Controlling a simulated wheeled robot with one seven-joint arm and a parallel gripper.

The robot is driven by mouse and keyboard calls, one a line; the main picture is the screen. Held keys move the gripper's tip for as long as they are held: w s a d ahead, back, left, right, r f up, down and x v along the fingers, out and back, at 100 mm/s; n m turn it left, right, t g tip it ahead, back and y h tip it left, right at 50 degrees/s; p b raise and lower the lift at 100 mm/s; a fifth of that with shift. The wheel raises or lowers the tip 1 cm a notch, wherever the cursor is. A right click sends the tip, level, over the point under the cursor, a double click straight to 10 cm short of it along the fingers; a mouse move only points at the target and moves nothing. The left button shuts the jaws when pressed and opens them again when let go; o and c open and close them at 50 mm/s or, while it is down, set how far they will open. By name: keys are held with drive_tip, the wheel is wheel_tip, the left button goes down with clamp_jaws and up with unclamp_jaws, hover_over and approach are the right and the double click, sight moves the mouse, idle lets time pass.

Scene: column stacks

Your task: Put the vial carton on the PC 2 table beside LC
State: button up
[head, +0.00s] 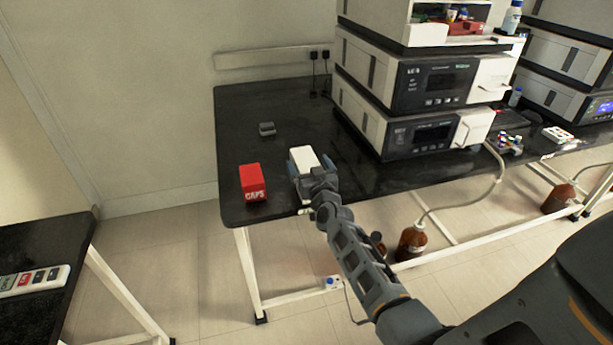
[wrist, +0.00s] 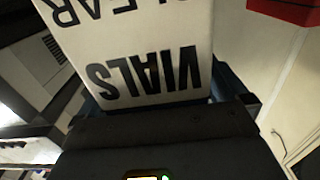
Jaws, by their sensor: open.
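The white vial carton (head: 303,157) is at the front left of the black table (head: 238,105), left of the LC stack (head: 425,85). It appears to rest on the tabletop, though its base is hidden. My gripper (head: 311,172) is at the carton's near end, with its blue fingers on either side. The jaws are open. In the wrist view, the carton (wrist: 135,45) fills the middle between the fingers, with "VIALS" lettering upside down. I cannot tell whether the fingers touch it.
A red caps carton (head: 253,182) stands just left of the vial carton. A small grey object (head: 267,129) lies behind it. Brown bottles (head: 411,242) stand under the table. Another dark table (head: 40,245) is at lower left. The table's back left is clear.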

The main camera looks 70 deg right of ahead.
drive_tip(key=shift+c, duration=0.5)
drive_tip(key=shift+r, duration=0.1)
drive_tip(key=c, duration=1.5)
drive_tip(key=shift+r, duration=0.1)
wheel_tip(320, 180, up, 4)
drive_tip(key=p, duration=0.4)
drive_tip(key=shift+s+d, duration=0.15)
drive_tip(key=shift+s, duration=0.1)
drive_tip(key=s+d+r+b, duration=0.5)
drive_tip(key=s+r+b, duration=0.1)
drive_tip(key=s, duration=0.4)
drive_tip(key=shift+r, duration=0.4)
